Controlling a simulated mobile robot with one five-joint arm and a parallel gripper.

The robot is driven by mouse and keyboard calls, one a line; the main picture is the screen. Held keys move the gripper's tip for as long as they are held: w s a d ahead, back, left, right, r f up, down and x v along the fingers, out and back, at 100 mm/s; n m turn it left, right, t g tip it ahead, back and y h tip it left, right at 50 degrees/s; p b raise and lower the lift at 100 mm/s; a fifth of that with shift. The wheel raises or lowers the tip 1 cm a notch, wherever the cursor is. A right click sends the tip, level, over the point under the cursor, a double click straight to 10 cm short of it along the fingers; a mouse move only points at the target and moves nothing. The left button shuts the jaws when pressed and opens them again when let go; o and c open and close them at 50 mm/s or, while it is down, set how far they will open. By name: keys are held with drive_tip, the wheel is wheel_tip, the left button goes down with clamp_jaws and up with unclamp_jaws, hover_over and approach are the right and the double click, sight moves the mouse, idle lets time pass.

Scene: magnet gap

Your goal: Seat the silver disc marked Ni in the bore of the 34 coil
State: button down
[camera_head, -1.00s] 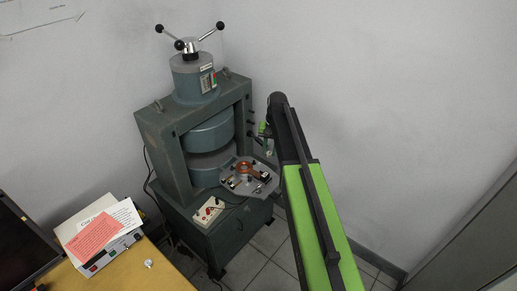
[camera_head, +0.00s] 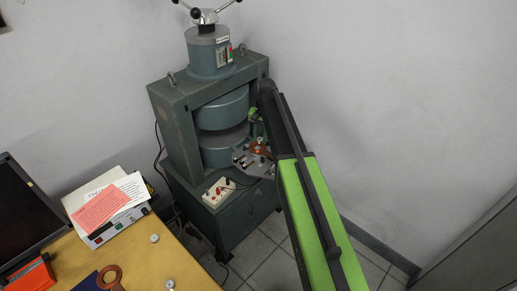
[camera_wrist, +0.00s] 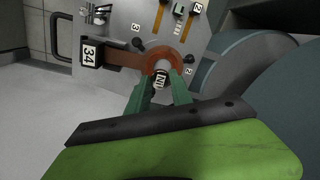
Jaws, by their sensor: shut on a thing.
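The 34 coil is a copper ring (camera_wrist: 163,62) on a flat arm, with a black block tagged 34 (camera_wrist: 89,54) at its end. It lies on the grey plate, and its ring shows small in the head view (camera_head: 258,149). My gripper (camera_wrist: 161,86) is shut on the silver disc marked Ni (camera_wrist: 160,78), which overlaps the near side of the ring in the wrist view. My fingers hide part of the ring. I cannot tell whether the disc is above the bore or partly in it. In the head view my gripper (camera_head: 257,138) is at the ring.
The magnet's round poles (camera_head: 222,110) stand close beside the plate (camera_head: 243,160). Numbered clips (camera_wrist: 180,9) sit on the plate past the ring. A white switch box (camera_head: 218,191) is below. The desk holds loose silver discs (camera_head: 155,238) and another copper ring (camera_head: 110,275).

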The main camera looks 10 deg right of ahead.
sight(260, 139)
drive_tip(key=shift+w+a+f, duration=0.15)
drive_tip(key=shift+a, duration=0.1)
wheel_tip(260, 139, down, 4)
drive_tip(key=b, duration=0.4)
drive_tip(key=shift+r, duration=0.3)
drive_tip(key=c, duration=1.1)
unclamp_jaws()
drive_tip(key=shift+c, duration=0.2)
drive_tip(key=shift+f, duration=0.1)
drive_tip(key=shift+d+f, duration=0.1)
drive_tip(key=shift+f, duration=0.05)
wheel_tip(260, 139, up, 18)
drive_tip(key=d+p, duration=0.2)
drive_tip(key=p, duration=1.6)
drive_tip(key=s+a+n, duration=0.1)
drive_tip(key=s+n, duration=0.1)
drive_tip(key=s, duration=1.2)
drive_tip(key=s+a+n+h, duration=0.1)
drive_tip(key=s+n, duration=0.1)
drive_tip(key=s, duration=1.2)
drive_tip(key=shift+a+f+n, duration=0.3)
drive_tip(key=shift+f, duration=0.1)
